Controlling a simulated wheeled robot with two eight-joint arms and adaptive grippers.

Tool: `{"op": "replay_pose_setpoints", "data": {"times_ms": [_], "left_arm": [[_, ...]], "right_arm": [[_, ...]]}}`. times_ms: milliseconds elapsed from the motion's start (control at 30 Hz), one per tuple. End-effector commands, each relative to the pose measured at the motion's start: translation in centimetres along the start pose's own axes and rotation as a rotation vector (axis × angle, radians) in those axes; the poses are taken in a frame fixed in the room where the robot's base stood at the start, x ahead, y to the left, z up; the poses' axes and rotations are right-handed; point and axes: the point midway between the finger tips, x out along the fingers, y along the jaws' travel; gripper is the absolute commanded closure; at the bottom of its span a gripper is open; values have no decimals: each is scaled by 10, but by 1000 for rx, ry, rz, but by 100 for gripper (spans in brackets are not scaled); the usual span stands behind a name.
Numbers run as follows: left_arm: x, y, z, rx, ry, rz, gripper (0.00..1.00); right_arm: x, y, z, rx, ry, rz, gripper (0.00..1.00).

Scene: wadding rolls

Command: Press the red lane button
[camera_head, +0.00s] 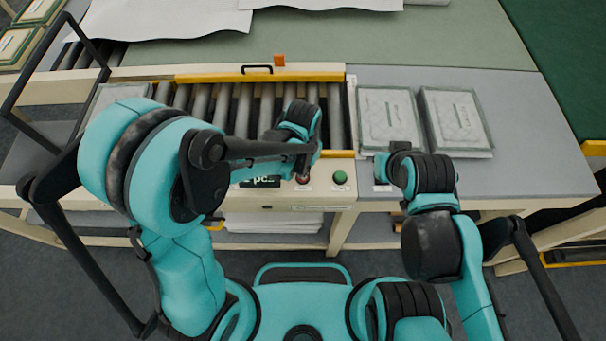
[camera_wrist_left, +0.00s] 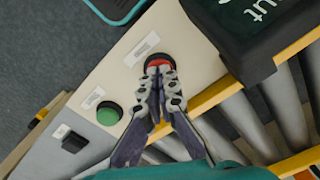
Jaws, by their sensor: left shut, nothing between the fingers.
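The red button (camera_wrist_left: 157,61) is on the pale front panel of the conveyor, partly covered by my left fingertips in the left wrist view. In the head view the red button (camera_head: 303,180) shows just below my left gripper (camera_head: 304,167). My left gripper is shut and empty, and its tips (camera_wrist_left: 160,72) overlap the button's near edge. I cannot tell whether they touch it. A green button (camera_wrist_left: 109,113) sits beside it, also visible in the head view (camera_head: 340,177). My right gripper (camera_head: 384,170) is over the grey table's front edge, mostly hidden by its own arm; its fingers are unclear.
A black box with white lettering (camera_wrist_left: 262,32) stands beside the red button. Rollers (camera_head: 244,110) and a yellow rail (camera_head: 260,77) lie behind the panel. Two wrapped packs (camera_head: 390,118) (camera_head: 455,118) lie on the grey table (camera_head: 530,150). A small black switch (camera_wrist_left: 73,141) is beyond the green button.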

Motion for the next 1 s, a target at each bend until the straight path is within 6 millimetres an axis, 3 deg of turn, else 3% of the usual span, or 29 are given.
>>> {"op": "replay_pose_setpoints", "data": {"times_ms": [267, 600, 1000], "left_arm": [[-2, 0, 0, 0, 0, 0, 100], [-26, 0, 0, 0, 0, 0, 100], [-24, 0, 0, 0, 0, 0, 100]], "right_arm": [[-1, 0, -1, 0, 0, 0, 100], [-16, 0, -11, 0, 0, 0, 100], [-14, 0, -10, 0, 0, 0, 100]]}}
